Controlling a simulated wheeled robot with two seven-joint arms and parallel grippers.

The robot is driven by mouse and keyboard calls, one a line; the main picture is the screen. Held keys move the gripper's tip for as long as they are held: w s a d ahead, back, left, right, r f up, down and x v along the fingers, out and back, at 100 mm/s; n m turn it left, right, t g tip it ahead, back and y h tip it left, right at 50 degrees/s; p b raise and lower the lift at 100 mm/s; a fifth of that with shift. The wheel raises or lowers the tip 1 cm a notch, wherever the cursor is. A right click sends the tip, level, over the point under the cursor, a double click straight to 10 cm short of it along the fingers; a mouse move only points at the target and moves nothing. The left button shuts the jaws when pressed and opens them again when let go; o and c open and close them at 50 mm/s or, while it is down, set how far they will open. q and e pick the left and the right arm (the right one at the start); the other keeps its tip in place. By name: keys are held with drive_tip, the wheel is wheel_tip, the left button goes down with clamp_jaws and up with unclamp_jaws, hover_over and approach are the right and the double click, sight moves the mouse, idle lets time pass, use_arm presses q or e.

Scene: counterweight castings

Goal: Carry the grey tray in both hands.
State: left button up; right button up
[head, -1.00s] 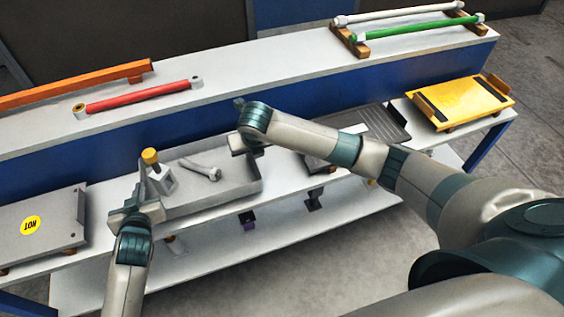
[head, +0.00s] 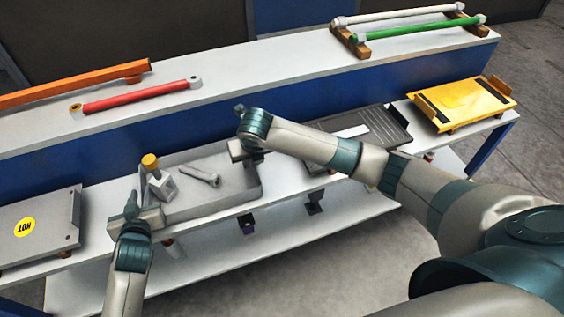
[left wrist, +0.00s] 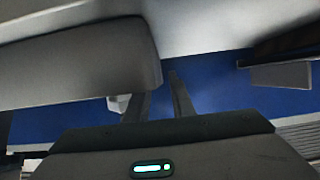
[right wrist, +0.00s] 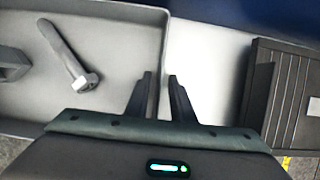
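The grey tray (head: 213,208) rests on the white bench. A grey bolt (head: 201,174) and a block with a yellow knob (head: 160,184) lie in it. My left gripper (head: 138,208) is at the tray's left end. In the left wrist view its fingers (left wrist: 162,90) are apart with blue panel between them; a large grey form beside them looks like the tray's end. My right gripper (head: 243,148) is at the tray's right end. In the right wrist view its fingers (right wrist: 163,90) are apart, one on each side of the tray's right wall; contact cannot be seen.
A grey plate marked HOT (head: 45,225) lies left of the tray. A dark ribbed tray (head: 385,128) and a yellow tray (head: 463,103) stand to the right. A red bar (head: 135,97) lies on the raised shelf (head: 260,75) behind. A lower shelf (head: 270,238) sits below.

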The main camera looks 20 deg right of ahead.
use_arm(q)
drive_tip(key=shift+s, duration=0.1)
drive_tip(key=v, duration=1.1)
drive_tip(key=shift+s+r, duration=0.15)
drive_tip(key=shift+s, duration=0.25)
use_arm(e)
drive_tip(key=shift+r, duration=0.1)
drive_tip(key=v, duration=1.1)
drive_tip(key=shift+s+r, duration=0.25)
drive_tip(key=shift+r, duration=0.1)
use_arm(q)
drive_tip(key=shift+s, duration=0.1)
use_arm(e)
drive_tip(key=shift+f, duration=0.1)
